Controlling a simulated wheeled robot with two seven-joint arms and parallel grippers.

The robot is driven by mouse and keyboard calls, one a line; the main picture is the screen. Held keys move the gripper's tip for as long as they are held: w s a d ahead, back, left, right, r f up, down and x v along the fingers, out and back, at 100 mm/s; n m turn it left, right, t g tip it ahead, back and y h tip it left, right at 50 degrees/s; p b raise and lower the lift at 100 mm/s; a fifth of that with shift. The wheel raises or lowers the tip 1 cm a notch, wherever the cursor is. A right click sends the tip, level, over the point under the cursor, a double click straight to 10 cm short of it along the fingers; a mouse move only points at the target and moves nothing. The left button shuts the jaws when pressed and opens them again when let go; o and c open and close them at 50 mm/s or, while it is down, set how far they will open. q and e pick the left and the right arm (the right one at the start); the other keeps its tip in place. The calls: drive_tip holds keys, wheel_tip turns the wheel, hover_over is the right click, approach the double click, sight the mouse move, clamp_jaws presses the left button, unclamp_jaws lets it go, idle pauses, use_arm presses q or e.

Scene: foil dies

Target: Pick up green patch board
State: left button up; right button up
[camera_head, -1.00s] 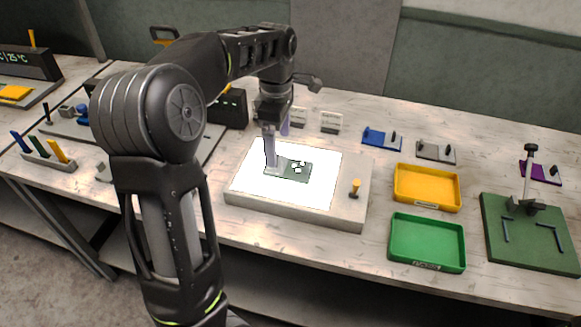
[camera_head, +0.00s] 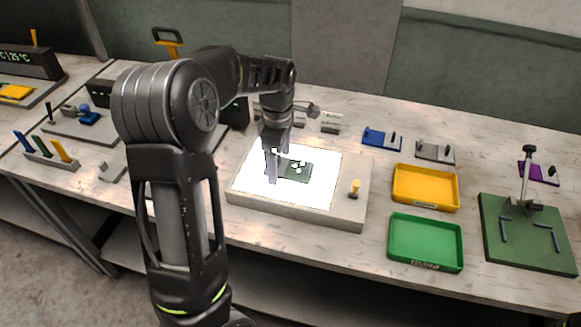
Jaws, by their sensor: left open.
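The green patch board (camera_head: 297,171) is a small dark green plate with white cut-outs or marks on it. It lies on the bright white top of the light box (camera_head: 318,192). My left gripper (camera_head: 273,168) reaches down at the board's left end with its jaws open. One finger hides part of the board's left edge, and I cannot tell whether it touches the board. My right gripper is not in view.
A yellow tray (camera_head: 426,187) and a green tray (camera_head: 425,242) stand right of the light box. A green base with a post (camera_head: 527,236) is at the far right. Blue (camera_head: 381,139), grey (camera_head: 435,152) and purple (camera_head: 539,173) plates lie behind. A yellow knob (camera_head: 354,187) stands on the light box.

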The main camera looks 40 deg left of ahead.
sight(279, 158)
use_arm(q)
drive_tip(key=shift+c, duration=0.3)
drive_tip(key=c, duration=1.5)
wheel_tip(279, 158, up, 10)
drive_tip(key=shift+r+b, duration=0.1)
drive_tip(key=shift+b, duration=0.45)
drive_tip(key=shift+c, duration=0.2)
